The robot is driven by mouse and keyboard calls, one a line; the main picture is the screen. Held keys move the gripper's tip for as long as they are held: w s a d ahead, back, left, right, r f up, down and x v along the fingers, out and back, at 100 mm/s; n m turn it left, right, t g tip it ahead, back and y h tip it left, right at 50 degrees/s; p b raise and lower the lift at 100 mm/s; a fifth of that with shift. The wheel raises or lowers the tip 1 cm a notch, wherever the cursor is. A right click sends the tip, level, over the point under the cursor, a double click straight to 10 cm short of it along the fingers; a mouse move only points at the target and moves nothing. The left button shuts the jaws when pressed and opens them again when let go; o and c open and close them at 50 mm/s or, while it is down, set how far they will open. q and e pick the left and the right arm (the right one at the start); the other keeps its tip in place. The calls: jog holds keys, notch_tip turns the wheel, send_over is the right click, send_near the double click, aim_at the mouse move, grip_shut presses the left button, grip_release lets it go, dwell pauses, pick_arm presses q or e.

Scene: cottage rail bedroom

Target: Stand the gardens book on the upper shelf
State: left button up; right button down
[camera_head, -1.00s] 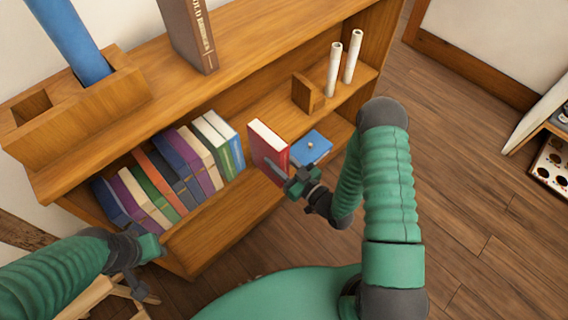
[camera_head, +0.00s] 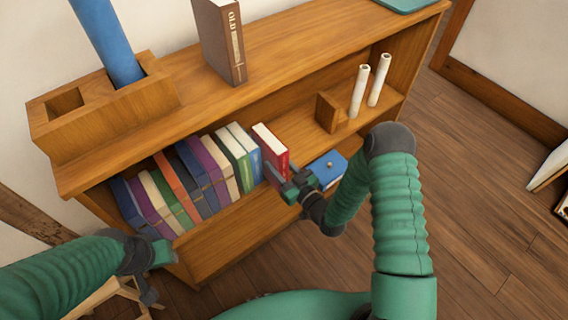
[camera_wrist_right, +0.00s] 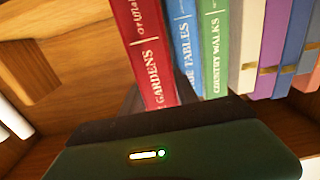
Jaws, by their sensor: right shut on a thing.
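The gardens book (camera_head: 277,150) is red with pale pages. It is upright at the right end of the row of books, in the bay under the shelf unit's top board. In the right wrist view its spine (camera_wrist_right: 146,55) reads GARDENS, close beside the blue TABLES book (camera_wrist_right: 186,50). My right gripper (camera_head: 284,180) is shut on its lower front part. Whether its base touches the shelf is hidden. My left gripper (camera_head: 158,262) is at the lower left, away from the book; its fingers are unclear.
A wooden block (camera_head: 327,112) and two white candle-like sticks (camera_head: 368,85) stand right of the book, with a gap between. A blue box (camera_head: 328,167) is lower right, behind the gripper. A brown book (camera_head: 222,42) and wooden holder (camera_head: 105,110) are on the top board.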

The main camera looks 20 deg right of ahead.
jog(key=shift+a+r, duration=0.1)
jog(key=shift+a, duration=0.2)
jog(key=shift+f, duration=0.3)
jog(key=c, duration=0.9)
grip_release()
jog(key=shift+s, duration=0.1)
jog(key=shift+o, duration=0.3)
jog(key=shift+f, duration=0.15)
jog(key=shift+s+d, duration=0.1)
